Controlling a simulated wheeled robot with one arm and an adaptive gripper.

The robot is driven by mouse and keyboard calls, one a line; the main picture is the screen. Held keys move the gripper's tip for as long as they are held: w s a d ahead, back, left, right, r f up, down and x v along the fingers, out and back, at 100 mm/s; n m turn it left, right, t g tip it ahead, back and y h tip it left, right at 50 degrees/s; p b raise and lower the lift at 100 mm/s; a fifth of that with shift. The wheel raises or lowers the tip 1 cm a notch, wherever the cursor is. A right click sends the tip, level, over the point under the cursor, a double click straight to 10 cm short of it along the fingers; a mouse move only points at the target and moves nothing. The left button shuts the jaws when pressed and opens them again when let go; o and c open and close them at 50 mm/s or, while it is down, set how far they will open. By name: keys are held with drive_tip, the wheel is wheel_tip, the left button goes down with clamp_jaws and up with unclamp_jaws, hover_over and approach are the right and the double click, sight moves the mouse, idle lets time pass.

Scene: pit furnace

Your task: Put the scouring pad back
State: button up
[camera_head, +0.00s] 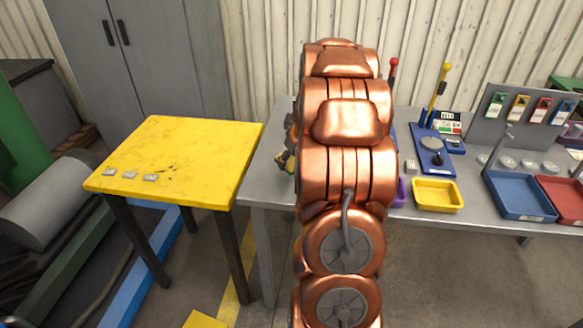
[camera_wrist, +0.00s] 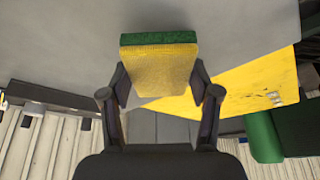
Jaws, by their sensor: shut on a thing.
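The scouring pad (camera_wrist: 158,70) is a block with a yellow face and a green layer along its far edge. It shows in the wrist view, between the two fingers of my gripper (camera_wrist: 160,84). My gripper is shut on the pad's sides and holds it in front of the palm.
A yellow table (camera_head: 190,155) with several small grey pieces stands left of the bench. On the bench's right are a yellow tray (camera_head: 437,195), a blue tray (camera_head: 520,196), a red tray (camera_head: 562,198) and a blue lever device (camera_head: 432,155). A grey cabinet (camera_head: 140,60) stands behind.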

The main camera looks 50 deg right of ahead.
drive_tip(key=shift+f+p, duration=0.6)
drive_tip(key=shift+f, duration=1.15)
drive_tip(key=shift+f, duration=0.15)
drive_tip(key=o, duration=1.1)
